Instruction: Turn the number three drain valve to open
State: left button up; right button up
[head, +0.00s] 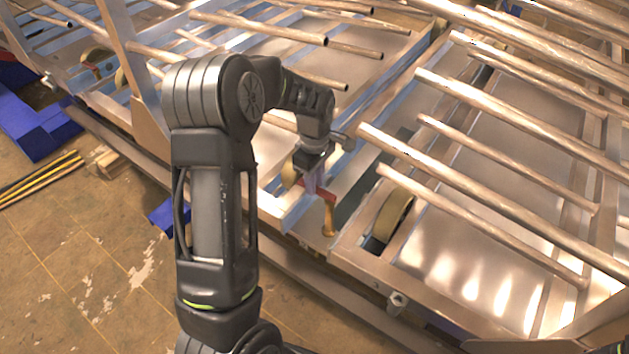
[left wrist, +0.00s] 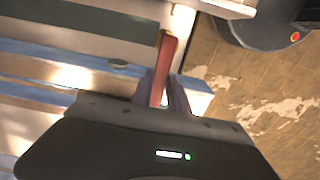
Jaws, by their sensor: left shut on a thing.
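A valve with a red lever handle (head: 329,194) and a brass-coloured body (head: 328,220) sits at the front edge of the metal frame in the head view. No number is legible on it. My left gripper (head: 313,185) is at the lever and shut on it. In the left wrist view the red handle (left wrist: 168,62) runs from the top middle down between the fingers of my left gripper (left wrist: 164,94). The fingers hide the handle's lower end there.
Long metal tubes (head: 485,144) lie above the frame, right of and behind my left arm. A wheel (head: 392,216) sits right of the valve. Blue blocks (head: 42,128) are at far left. The tan floor (head: 95,265) in front is mostly clear.

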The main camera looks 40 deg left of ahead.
pick_arm(q)
grip_shut()
dwell(0.7)
